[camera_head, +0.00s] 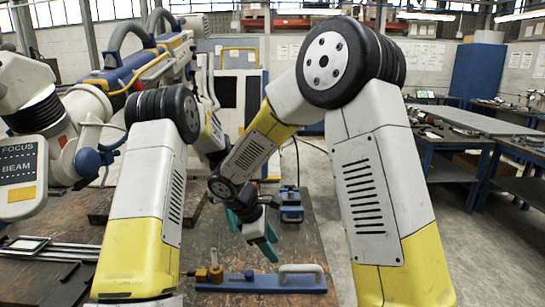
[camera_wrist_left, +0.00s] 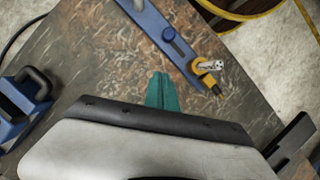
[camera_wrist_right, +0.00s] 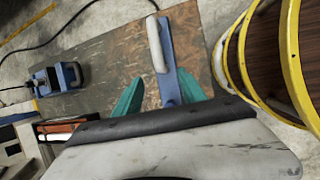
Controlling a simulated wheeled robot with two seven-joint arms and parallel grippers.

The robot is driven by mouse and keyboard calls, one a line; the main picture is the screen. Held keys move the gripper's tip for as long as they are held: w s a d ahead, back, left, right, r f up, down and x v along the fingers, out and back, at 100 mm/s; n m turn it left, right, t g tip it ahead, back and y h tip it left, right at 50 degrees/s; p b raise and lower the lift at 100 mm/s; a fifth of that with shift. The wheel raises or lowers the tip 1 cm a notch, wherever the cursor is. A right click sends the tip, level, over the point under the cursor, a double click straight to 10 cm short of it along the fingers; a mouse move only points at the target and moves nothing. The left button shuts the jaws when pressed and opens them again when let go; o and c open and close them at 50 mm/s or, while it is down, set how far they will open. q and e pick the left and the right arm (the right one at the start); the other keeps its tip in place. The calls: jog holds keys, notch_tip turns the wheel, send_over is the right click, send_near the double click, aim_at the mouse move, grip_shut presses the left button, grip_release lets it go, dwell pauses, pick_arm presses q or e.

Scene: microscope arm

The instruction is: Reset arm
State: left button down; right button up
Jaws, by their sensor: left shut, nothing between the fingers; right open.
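The large white and blue microscope arm (camera_head: 105,95) stands at the left in the head view, with a dark handle on top. Its FOCUS/BEAM panel (camera_head: 22,175) hangs at the far left. A blue bar (camera_head: 250,284) with a pale handle (camera_head: 300,269) and a brass fitting (camera_head: 210,272) lies on the table. My right gripper (camera_wrist_right: 158,100) is open and empty, with the blue bar (camera_wrist_right: 168,70) showing between its fingers; contact cannot be told. My left gripper (camera_wrist_left: 162,90) is shut and empty beside the bar (camera_wrist_left: 172,38). In the head view, my right forearm partly covers the gripper area.
A blue block with a dark handle (camera_head: 290,205) stands on the brown table (camera_head: 312,240), beyond the bar. Dark flat frames (camera_head: 45,248) lie at the table's left. Workbenches (camera_head: 480,130) and a blue cabinet (camera_head: 477,75) stand at the right across open floor.

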pick_arm(q)
jog(key=s+a+r+m+t, duration=0.1)
jog(key=s+r+m+t, duration=0.1)
jog(key=s+r, duration=0.55)
jog(key=s+a+r+m+t, duration=0.1)
jog(key=s+r+t, duration=0.25)
jog(key=r, duration=0.65)
jog(key=s+r+m+t, duration=0.3)
jog(key=s+m+t, duration=0.1)
jog(key=s, duration=1.3)
jog(key=shift+s, duration=0.35)
pick_arm(e)
jog(key=s+d+r+m+t+y, duration=0.2)
jog(key=s+d+r+m+y, duration=0.1)
jog(key=s+d+r+m, duration=0.4)
jog(key=s+d+r+m+t+y, duration=0.2)
jog(key=s+d+r+m, duration=0.5)
jog(key=r, duration=0.5)
jog(key=s+m+y, duration=0.1)
jog(key=s+m, duration=0.1)
jog(key=m, duration=0.1)
jog(key=shift+s+d+y, duration=0.25)
jog(key=shift+y, duration=0.15)
